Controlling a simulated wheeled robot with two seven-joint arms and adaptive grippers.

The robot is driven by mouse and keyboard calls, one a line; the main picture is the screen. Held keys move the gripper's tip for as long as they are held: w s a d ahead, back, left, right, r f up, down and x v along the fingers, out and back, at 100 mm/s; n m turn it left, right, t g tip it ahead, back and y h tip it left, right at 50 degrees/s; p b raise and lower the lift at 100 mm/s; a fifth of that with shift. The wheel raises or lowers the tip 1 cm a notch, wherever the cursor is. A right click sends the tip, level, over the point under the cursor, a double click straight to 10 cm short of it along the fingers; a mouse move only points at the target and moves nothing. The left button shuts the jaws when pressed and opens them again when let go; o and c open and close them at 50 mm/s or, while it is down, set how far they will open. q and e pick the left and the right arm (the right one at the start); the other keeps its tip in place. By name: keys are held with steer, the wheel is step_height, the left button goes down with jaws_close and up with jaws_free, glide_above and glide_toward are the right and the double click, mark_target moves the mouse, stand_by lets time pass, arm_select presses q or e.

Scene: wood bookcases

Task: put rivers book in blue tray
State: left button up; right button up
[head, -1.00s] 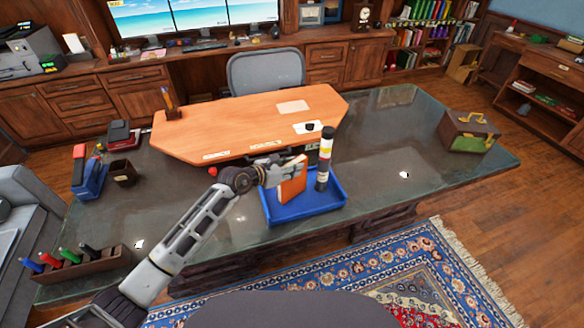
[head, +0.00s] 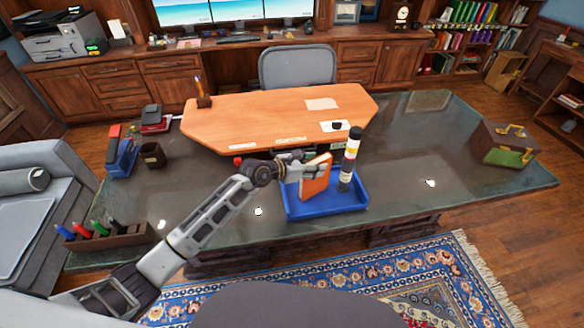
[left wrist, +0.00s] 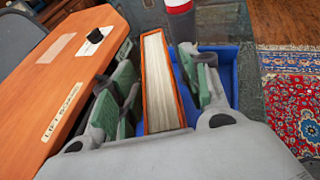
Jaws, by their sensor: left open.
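An orange book (head: 315,180) stands upright in the blue tray (head: 327,212) on the glass-topped desk. Its title cannot be read. My left gripper (head: 313,166) is at the top of the book. In the left wrist view my open left gripper (left wrist: 160,95) has its fingers on either side of the book (left wrist: 163,80), with gaps beside it. The blue tray also shows there behind the fingers (left wrist: 232,60). My right gripper is not in view.
A tall white and black cylinder (head: 350,160) stands in the tray right of the book. A raised wooden desktop (head: 270,118) lies behind. A pen holder (head: 108,243) and a box (head: 505,143) sit toward the desk's ends. The glass right of the tray is clear.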

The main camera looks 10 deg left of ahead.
arm_select(q)
steer(key=v, duration=1)
steer(key=shift+s+a+r+b, duration=0.25)
steer(key=shift+b, duration=0.05)
